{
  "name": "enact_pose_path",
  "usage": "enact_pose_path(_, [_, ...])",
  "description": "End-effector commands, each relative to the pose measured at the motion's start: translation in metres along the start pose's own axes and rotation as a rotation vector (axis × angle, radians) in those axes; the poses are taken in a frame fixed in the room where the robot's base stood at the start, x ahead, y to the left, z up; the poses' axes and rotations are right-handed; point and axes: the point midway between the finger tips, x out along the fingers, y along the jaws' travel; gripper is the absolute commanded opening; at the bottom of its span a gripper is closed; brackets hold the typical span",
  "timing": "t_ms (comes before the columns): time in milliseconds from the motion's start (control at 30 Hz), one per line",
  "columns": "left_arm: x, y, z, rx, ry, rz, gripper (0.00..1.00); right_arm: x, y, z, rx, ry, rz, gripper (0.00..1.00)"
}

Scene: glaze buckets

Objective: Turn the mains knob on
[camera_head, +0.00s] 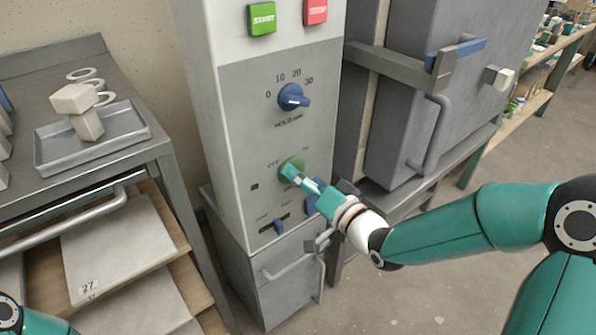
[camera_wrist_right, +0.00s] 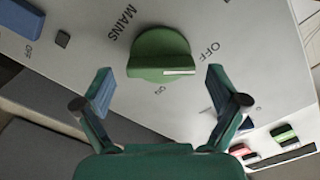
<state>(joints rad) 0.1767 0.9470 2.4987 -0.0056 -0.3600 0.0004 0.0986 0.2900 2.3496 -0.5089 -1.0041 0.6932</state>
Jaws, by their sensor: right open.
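The green mains knob (camera_head: 291,167) is on the grey front panel of the control cabinet. In the right wrist view the knob (camera_wrist_right: 160,52) is near the top middle, with its white mark on the side toward the OFF lettering. My right gripper (camera_head: 305,188) is at the panel by the knob and partly overlaps it. Contact is not visible. My left gripper is out of view.
A blue dial (camera_head: 293,98) sits above the knob, with green (camera_head: 262,19) and red (camera_head: 316,11) buttons higher up. A kiln door handle (camera_head: 434,140) sticks out at right. A tray (camera_head: 95,150) stands on the left bench.

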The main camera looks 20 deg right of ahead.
Motion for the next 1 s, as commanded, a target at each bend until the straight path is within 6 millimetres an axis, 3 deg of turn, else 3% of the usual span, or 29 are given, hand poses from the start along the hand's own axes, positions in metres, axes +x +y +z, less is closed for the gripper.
enact_pose_path(133, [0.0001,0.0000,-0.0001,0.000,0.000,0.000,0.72,0.0107,-0.0004,0.0008,0.000,-0.002,0.000,0.96])
enact_pose_path(433, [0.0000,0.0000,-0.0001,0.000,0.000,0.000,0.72,0.0126,-0.0004,0.0001,0.001,-0.001,0.000,0.96])
enact_pose_path(800, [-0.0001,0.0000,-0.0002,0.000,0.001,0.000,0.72,0.0123,-0.0001,-0.0001,0.001,-0.001,0.001,0.36])
enact_pose_path(1000, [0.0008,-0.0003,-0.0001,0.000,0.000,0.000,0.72,0.0117,-0.0002,0.0005,0.010,0.000,0.001,0.36])
